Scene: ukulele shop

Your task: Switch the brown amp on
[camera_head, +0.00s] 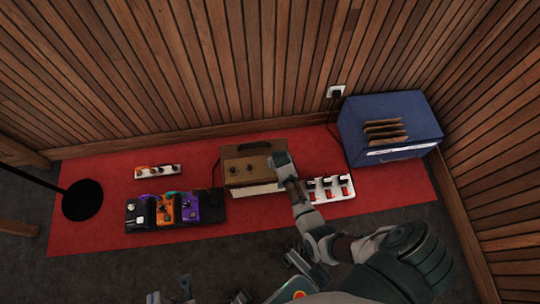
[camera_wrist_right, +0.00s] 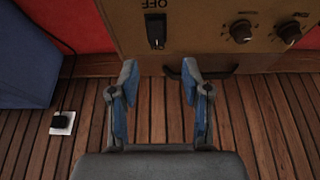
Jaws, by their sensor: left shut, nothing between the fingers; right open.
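The brown amp (camera_head: 238,180) stands on the red rug against the slatted wall, with knobs on its panel. In the right wrist view, the amp (camera_wrist_right: 200,50) appears upside down, with a black switch (camera_wrist_right: 155,30) beside an OFF label and two dark knobs. My right gripper (camera_head: 279,160) is over the amp's right end and hides the switch in the head view. In its wrist view, the right gripper (camera_wrist_right: 158,80) is open and empty, its blue-padded fingers apart just short of the switch. My left gripper (camera_head: 188,292) is shut and empty at the bottom edge, partly cut off.
A white power strip (camera_head: 328,188) with red switches lies right of the amp, close to my right arm. A blue box (camera_head: 365,120) stands at the back right. A pedalboard (camera_head: 135,222) with colored pedals and a small white strip (camera_head: 158,171) lie left.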

